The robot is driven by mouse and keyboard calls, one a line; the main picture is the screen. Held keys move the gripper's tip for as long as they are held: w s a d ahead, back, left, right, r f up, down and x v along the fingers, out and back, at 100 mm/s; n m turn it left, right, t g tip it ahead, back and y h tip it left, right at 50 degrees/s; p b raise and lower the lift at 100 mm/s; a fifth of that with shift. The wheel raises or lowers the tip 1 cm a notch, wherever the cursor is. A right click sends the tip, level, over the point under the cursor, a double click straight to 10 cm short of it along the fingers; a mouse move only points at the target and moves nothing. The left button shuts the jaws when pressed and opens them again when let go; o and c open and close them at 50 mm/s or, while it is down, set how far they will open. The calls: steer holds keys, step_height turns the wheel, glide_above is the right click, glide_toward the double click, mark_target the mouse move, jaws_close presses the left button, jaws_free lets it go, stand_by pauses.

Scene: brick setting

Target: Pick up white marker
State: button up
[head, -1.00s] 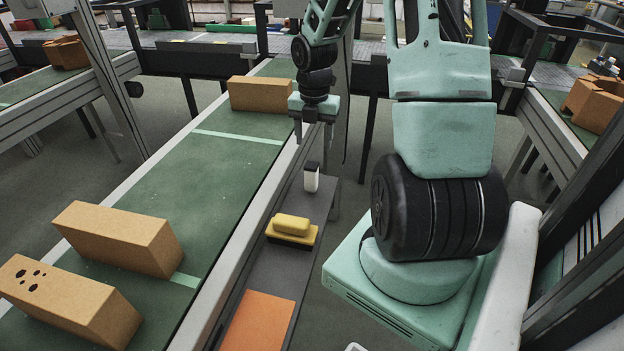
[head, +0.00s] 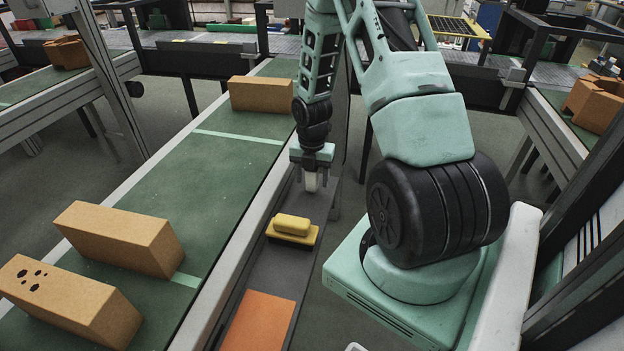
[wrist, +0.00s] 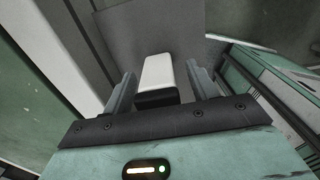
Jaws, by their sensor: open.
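The white marker (head: 311,182) stands upright on the narrow grey shelf (head: 276,262) beside the conveyor. It has a white body and a black end. My gripper (head: 312,180) is lowered over it, and its jaws are open. In the wrist view the marker (wrist: 158,73) lies between the two fingers of my gripper (wrist: 160,90), with a gap on each side. Its black top is nearest the palm. In the head view the gripper hides its upper part.
A yellow sponge-like block (head: 292,226) and an orange sheet (head: 258,322) lie nearer on the same shelf. The green conveyor (head: 165,180) to the left carries orange-tan bricks (head: 118,238). Bare shelf lies between the marker and the yellow block.

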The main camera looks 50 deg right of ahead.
steer(key=shift+f, duration=0.1)
steer(key=shift+c, duration=0.4)
steer(key=c, duration=1)
step_height(320, 180, up, 10)
steer(key=shift+o, duration=1)
